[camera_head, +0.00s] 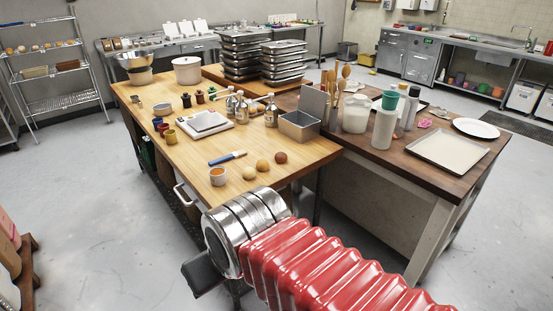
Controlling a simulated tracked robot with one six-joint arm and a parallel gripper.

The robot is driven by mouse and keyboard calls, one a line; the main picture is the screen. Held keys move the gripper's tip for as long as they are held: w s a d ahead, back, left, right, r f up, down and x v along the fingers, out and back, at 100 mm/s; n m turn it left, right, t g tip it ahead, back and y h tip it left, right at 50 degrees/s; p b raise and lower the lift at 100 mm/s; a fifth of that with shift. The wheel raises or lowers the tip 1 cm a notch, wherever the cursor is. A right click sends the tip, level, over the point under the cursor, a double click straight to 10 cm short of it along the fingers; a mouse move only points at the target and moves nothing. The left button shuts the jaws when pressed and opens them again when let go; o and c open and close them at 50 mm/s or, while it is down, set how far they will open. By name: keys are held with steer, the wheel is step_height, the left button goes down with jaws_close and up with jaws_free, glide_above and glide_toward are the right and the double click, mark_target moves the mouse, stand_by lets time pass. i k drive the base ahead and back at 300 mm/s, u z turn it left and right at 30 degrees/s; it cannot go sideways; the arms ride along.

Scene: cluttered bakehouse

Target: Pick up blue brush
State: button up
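The blue brush (227,158) lies flat on the light wooden table (190,150), near its front part. Its handle is blue and its other end is pale. My gripper (202,273) is at the bottom left of my red arm, in front of the table and well apart from the brush. Only one dark finger part shows beyond the silver wrist, so I cannot see whether it is open or shut.
Close to the brush are a small orange-filled cup (217,176), several round eggs or rolls (262,165), a white scale (206,124) and a metal tin (299,125). Bottles and jars stand behind. A darker table (420,185) with a tray adjoins at right.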

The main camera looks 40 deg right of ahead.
mark_target(236, 154)
steer(key=u, duration=0.4)
steer(key=i, duration=1.95)
steer(key=z, duration=0.55)
